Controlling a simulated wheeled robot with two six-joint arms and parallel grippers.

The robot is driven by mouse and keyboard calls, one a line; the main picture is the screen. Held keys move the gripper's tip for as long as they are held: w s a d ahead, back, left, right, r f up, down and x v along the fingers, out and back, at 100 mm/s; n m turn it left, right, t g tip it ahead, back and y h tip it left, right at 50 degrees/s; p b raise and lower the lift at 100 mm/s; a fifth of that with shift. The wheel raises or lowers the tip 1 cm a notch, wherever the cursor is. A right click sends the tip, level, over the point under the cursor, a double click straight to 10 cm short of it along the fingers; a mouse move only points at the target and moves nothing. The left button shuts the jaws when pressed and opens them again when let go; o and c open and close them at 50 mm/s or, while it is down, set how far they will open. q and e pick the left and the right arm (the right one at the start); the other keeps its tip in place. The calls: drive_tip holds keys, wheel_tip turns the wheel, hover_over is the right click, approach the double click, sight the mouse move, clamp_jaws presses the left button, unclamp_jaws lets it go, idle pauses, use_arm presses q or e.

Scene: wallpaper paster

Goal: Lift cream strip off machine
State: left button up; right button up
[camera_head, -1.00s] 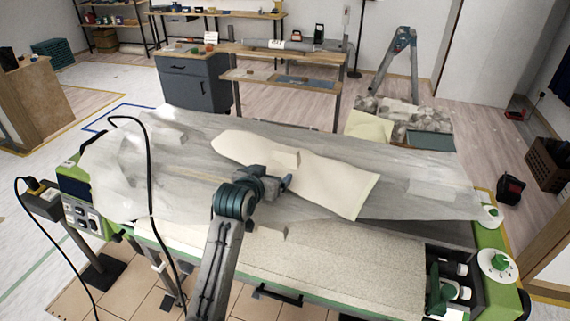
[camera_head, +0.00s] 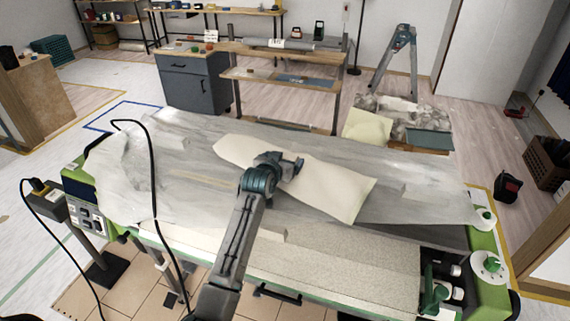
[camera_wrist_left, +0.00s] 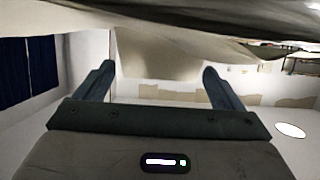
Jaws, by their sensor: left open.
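The cream strip (camera_head: 335,190) lies slantwise across a grey sheet on the pasting machine (camera_head: 478,245). Its wide end is at the right and looks slightly raised or puffed. My left gripper (camera_head: 297,161) is at the middle of the strip and hides part of it. In the left wrist view the two fingers (camera_wrist_left: 158,70) stand wide apart, with cream material (camera_wrist_left: 165,52) showing beyond and between the tips. I cannot tell whether they touch it. My right gripper is in neither view.
The grey sheet (camera_head: 200,165) covers most of the machine top and bunches at the left. A black cable (camera_head: 150,160) hangs over the left side. A workbench (camera_head: 280,75) and a stepladder (camera_head: 397,60) stand behind.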

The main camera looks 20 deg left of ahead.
use_arm(q)
drive_tip(key=shift+w+f, duration=0.25)
drive_tip(key=shift+w, duration=0.25)
drive_tip(key=c, duration=1.3)
drive_tip(key=shift+o, duration=0.2)
drive_tip(key=shift+r, duration=0.1)
